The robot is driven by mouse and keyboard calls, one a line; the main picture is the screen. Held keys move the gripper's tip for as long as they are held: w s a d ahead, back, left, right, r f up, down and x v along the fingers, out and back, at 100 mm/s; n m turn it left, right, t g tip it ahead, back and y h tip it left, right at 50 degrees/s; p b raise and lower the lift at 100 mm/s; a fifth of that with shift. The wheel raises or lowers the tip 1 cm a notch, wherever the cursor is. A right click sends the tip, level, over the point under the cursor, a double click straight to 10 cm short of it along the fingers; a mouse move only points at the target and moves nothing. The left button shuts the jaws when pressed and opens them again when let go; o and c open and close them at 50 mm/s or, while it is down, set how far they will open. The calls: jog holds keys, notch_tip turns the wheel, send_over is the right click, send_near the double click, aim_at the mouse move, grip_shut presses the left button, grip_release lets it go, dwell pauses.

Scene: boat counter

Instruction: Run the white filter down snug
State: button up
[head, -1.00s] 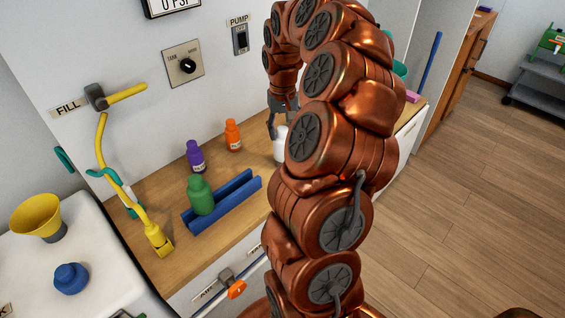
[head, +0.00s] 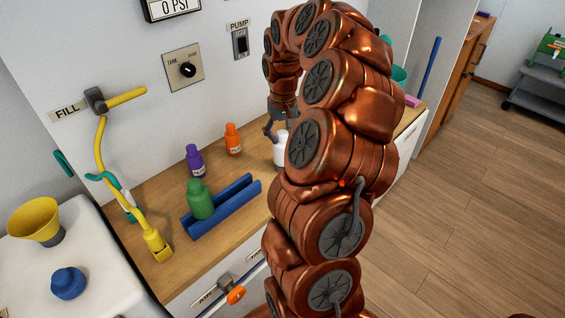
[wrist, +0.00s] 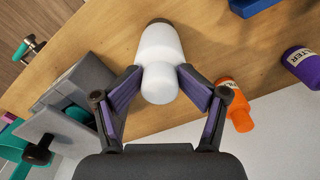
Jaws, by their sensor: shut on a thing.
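The white filter (head: 280,153) stands on the wooden counter, partly hidden behind my arm in the head view. In the wrist view the white filter (wrist: 161,48) has a wide body and a narrower end toward me. A dark edge shows at its far end; what it sits in is hidden. My gripper (wrist: 161,83) is shut on the narrower end, one purple-padded finger on each side. In the head view my gripper (head: 278,124) is at the filter's top.
Orange (head: 233,139) and purple (head: 195,160) bottles stand to the left of the filter. A green bottle (head: 200,200) sits at a blue rack (head: 236,193). In the wrist view a grey fixture (wrist: 72,88) is close on the left, the orange bottle (wrist: 232,100) on the right.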

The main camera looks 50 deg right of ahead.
jog(key=shift+f, duration=0.15)
jog(key=shift+f+m+b, duration=0.2)
jog(key=shift+m+b, duration=0.3)
jog(key=shift+b, duration=0.5)
jog(key=shift+c, duration=0.2)
jog(key=shift+o, duration=0.2)
jog(key=shift+r+m, duration=0.2)
jog(key=shift+m, duration=0.2)
jog(key=shift+f+m+b, duration=0.25)
jog(key=shift+m+b, duration=0.15)
jog(key=shift+b, duration=0.6)
jog(key=shift+a+r+m, duration=0.1)
jog(key=shift+r+m, duration=0.15)
jog(key=shift+m, duration=0.15)
